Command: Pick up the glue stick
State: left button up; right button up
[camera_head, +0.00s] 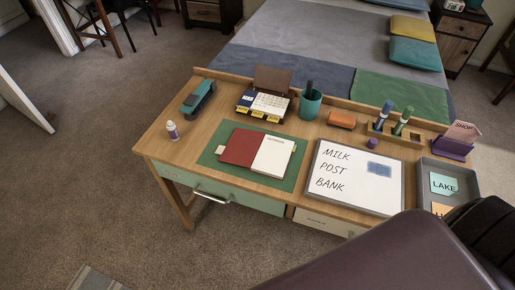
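The glue stick (173,131) is a small white tube with a purple part. It appears to stand upright on the left end of the wooden desk (150,139), left of the green blotter. Nothing touches it and its whole front shows. Neither of my grippers is in view.
A teal stapler-like object (199,98) lies behind the glue stick. A red-and-white notebook (257,149) lies on the green blotter (216,148). A whiteboard (353,176), teal cup (310,106) and grey tray (474,182) stand further right. A large dark shape covers the lower right.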

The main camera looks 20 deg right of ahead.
aim_at(172, 127)
jog(key=i+j+z, duration=0.1)
jog(key=j, duration=0.25)
jog(key=i+j, duration=0.2)
jog(key=j, duration=0.2)
jog(key=i+j+z, duration=0.15)
jog(key=j, duration=0.2)
jog(key=i+j+z, duration=0.1)
jog(key=j, duration=0.25)
jog(key=i+j, duration=0.1)
jog(key=j, duration=0.3)
jog(key=z, duration=0.05)
